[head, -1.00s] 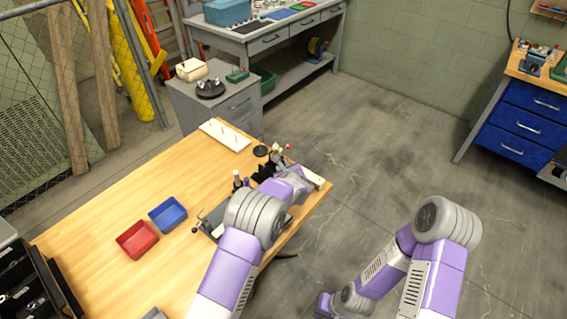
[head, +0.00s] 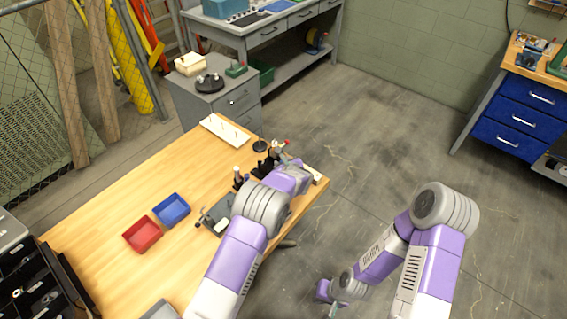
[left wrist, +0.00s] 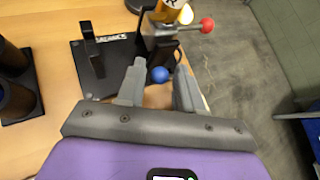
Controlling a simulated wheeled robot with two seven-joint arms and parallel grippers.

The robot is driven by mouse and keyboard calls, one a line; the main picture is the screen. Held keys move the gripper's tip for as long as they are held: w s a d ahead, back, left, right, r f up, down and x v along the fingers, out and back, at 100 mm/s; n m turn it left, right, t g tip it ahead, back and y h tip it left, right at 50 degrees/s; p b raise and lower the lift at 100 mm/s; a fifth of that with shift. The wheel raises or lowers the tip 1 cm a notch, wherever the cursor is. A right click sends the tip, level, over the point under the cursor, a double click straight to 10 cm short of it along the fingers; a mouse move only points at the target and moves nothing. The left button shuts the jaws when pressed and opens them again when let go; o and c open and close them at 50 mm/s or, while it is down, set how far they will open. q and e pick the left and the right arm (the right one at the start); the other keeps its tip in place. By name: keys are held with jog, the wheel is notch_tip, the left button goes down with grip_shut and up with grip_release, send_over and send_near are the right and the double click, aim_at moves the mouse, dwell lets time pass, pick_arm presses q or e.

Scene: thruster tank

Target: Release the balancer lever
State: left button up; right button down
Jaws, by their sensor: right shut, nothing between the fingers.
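The balancer stand is a black plate with white lettering (left wrist: 106,52) and a dark upright bracket. Beside it is a grey metal block (left wrist: 160,32) with a red ball knob (left wrist: 207,24) on a short rod pointing right. A blue ball (left wrist: 159,74) sits lower; I cannot tell which knob belongs to the balancer lever. My left gripper (left wrist: 157,90) is open, its fingers on either side of the blue ball in the picture, contact unclear. In the head view my left wrist covers much of the stand. My right gripper (head: 323,291) is low over the floor, shut and empty.
The wooden table (head: 115,215) holds a red tray (head: 142,234), a blue tray (head: 171,210) and a white pegged board (head: 224,131). Black cylinders (left wrist: 15,85) stand left of the stand. A grey cabinet (head: 232,103) is behind the table. Open floor lies to the right.

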pick_arm(q)
jog(key=shift+d+r, duration=0.1)
jog(key=shift+r, duration=0.05)
jog(key=v, duration=0.7)
jog(key=shift+s+p, duration=0.15)
jog(key=shift+p, duration=0.15)
jog(key=shift+r, duration=0.1)
